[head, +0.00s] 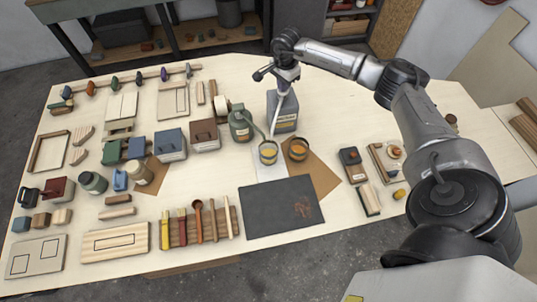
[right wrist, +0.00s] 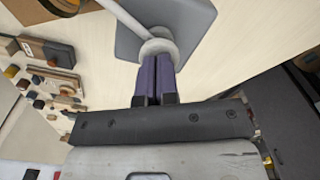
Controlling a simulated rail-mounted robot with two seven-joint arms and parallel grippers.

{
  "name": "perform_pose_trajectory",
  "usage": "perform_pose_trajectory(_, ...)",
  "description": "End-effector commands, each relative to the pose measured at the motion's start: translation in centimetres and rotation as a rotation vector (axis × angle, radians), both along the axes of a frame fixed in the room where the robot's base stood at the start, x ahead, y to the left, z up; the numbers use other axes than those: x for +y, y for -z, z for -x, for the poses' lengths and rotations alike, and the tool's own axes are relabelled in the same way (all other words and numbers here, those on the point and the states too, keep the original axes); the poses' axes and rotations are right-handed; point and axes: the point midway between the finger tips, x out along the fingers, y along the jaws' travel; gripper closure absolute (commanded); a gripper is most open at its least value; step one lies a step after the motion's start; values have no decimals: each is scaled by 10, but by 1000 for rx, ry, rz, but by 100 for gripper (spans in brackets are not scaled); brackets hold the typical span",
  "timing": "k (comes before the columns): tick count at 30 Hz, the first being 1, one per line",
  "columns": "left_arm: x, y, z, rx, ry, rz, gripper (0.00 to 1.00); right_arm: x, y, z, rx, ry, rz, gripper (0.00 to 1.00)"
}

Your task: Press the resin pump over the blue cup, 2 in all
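The resin pump stands on a grey-blue container (head: 283,112) near the back middle of the table; its white spout slants down toward the cups. In the right wrist view its round white head (right wrist: 158,48) is right at my fingertips. My right gripper (head: 286,82) is over the pump; its two purple fingers (right wrist: 158,78) are shut together, with nothing seen between them. Whether they touch the head I cannot tell. Two cups with amber contents stand in front: a greyish one (head: 268,153) and a darker one (head: 298,150). Neither looks clearly blue. My left gripper is not in view.
A green pump jar (head: 240,124) stands just left of the pump. A dark mat (head: 281,208) lies in front of the cups. A rack of brushes and tools (head: 199,228) is left of the mat. Boxes and jars crowd the table's left side.

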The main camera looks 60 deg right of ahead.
Motion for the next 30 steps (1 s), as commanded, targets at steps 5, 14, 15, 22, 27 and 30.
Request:
perform_pose_trajectory(5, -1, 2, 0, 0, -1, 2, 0, 0, 4, 1, 3, 0, 0, 100)
perform_pose_trajectory(14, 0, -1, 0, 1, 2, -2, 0, 0, 0, 1, 4, 0, 1, 100)
perform_pose_trajectory(15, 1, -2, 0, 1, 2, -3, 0, 0, -1, 1, 3, 0, 1, 100)
perform_pose_trajectory(22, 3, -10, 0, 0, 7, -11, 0, 0, -15, 1, 3, 0, 1, 100)
perform_pose_trajectory(27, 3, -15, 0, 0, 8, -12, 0, 0, -25, 0, 1, -1, 1, 100)
perform_pose_trajectory(30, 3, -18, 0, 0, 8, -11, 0, 0, -30, 0, 1, -1, 1, 100)
